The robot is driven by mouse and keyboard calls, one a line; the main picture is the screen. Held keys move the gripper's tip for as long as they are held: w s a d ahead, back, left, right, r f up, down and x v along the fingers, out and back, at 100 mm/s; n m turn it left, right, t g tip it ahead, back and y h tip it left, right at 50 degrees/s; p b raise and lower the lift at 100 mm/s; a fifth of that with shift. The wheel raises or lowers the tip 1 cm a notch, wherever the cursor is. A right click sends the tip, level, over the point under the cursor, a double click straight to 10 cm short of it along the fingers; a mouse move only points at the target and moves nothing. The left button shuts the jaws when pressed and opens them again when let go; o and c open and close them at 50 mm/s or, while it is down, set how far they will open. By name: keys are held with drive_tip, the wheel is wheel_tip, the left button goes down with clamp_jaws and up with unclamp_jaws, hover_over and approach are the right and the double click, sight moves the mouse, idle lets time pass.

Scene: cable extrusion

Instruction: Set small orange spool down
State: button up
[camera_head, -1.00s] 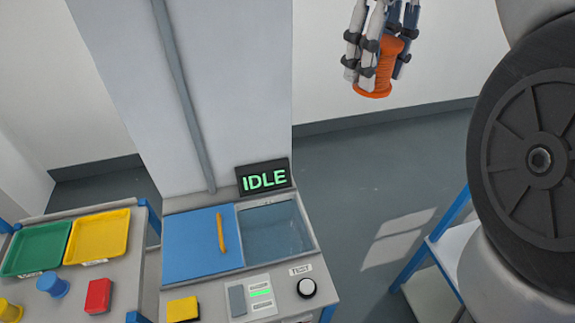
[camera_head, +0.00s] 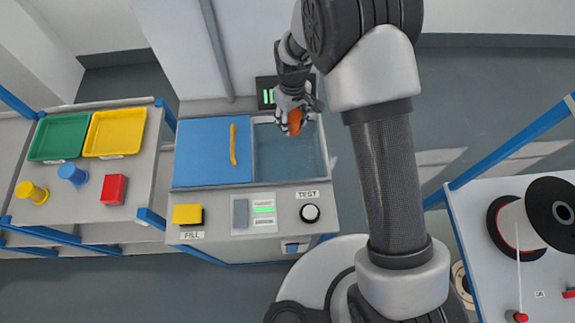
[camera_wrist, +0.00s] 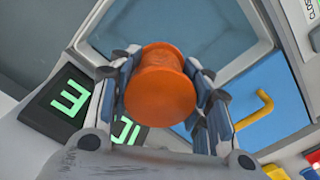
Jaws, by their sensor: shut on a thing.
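The small orange spool (camera_head: 294,121) is in my gripper (camera_head: 292,112), above the back part of the open bay (camera_head: 290,165) of the machine, near the display. In the wrist view the orange spool (camera_wrist: 160,85) sits between the fingers of my gripper (camera_wrist: 165,95), which are shut on it from both sides. The bay's glassy blue-grey interior (camera_wrist: 185,25) shows beyond the spool and looks empty. I cannot tell the height of the spool over the bay floor.
A blue lid with an orange handle (camera_head: 233,145) lies left of the bay. The display (camera_head: 268,92) stands behind it, partly hidden by my arm. Green (camera_head: 60,137) and yellow (camera_head: 115,132) trays are on the left table. A large black-flanged spool (camera_head: 515,225) stands on the right table.

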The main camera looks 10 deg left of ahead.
wheel_tip(320, 180, down, 5)
drive_tip(key=s, duration=0.2)
drive_tip(key=b, duration=0.4)
approach(288, 158)
drive_tip(key=s, duration=0.3)
drive_tip(key=s+f, duration=0.1)
drive_tip(key=shift+s+d, duration=0.15)
drive_tip(key=shift+d, duration=0.1)
drive_tip(key=shift+f+b, duration=0.65)
drive_tip(key=shift+f, duration=1.6)
drive_tip(key=shift+f+b, duration=0.25)
drive_tip(key=shift+b, duration=0.05)
drive_tip(key=o, duration=1.2)
drive_tip(key=shift+r, duration=0.1)
drive_tip(key=shift+c, duration=0.2)
